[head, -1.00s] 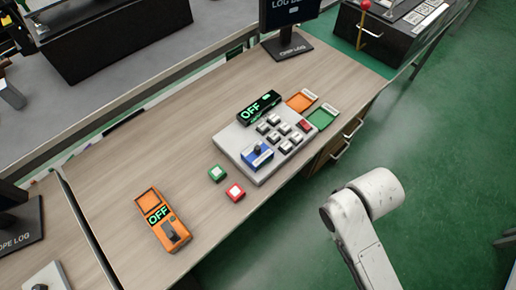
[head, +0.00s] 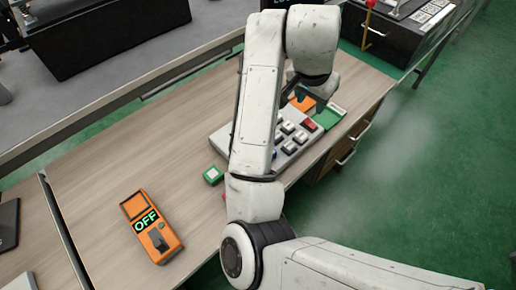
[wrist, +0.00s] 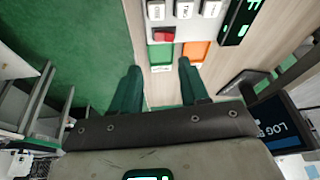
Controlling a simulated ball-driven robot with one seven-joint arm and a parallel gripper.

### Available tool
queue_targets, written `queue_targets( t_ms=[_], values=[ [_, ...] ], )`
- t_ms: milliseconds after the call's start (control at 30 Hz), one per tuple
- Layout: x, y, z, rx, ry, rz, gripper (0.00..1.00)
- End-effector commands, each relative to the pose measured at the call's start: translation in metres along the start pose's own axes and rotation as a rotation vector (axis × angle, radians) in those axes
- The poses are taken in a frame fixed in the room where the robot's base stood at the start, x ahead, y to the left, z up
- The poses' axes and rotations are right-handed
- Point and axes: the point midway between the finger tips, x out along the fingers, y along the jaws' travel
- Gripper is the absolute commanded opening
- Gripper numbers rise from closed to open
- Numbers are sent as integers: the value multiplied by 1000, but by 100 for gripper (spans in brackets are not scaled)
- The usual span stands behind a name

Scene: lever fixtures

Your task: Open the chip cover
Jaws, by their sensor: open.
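A light grey panel (head: 221,139) with several keys stands on the wooden desk, partly hidden by my arm. A green tray-like piece (wrist: 160,54) and an orange one (wrist: 197,51) lie beside the panel's edge, near a red key (wrist: 165,35). I cannot tell which part is the chip cover. In the wrist view my gripper (wrist: 162,87) is open and empty, its dark green fingers apart, pointing toward the green and orange pieces without visibly touching them. In the head view my gripper is mostly hidden behind my arm, above the panel's far right side.
An orange device (head: 153,232) reading OFF lies on the front left of the desk. A green button (head: 212,175) stands left of my arm. A monitor (wrist: 284,127) reading LOG is close to the gripper's right side. The desk's left middle is clear.

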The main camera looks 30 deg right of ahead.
Motion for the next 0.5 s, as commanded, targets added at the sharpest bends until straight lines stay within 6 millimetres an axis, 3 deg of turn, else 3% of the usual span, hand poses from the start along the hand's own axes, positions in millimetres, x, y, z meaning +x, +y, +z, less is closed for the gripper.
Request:
queue_targets(
  t_ms=[100, 300, 500],
  values=[
    [-8, -26, 34, 73, -113, -1, 45],
    [-26, -53, 85, 134, -271, 35, 45],
    [-36, -62, 109, 145, -340, 60, 45]
  ],
)
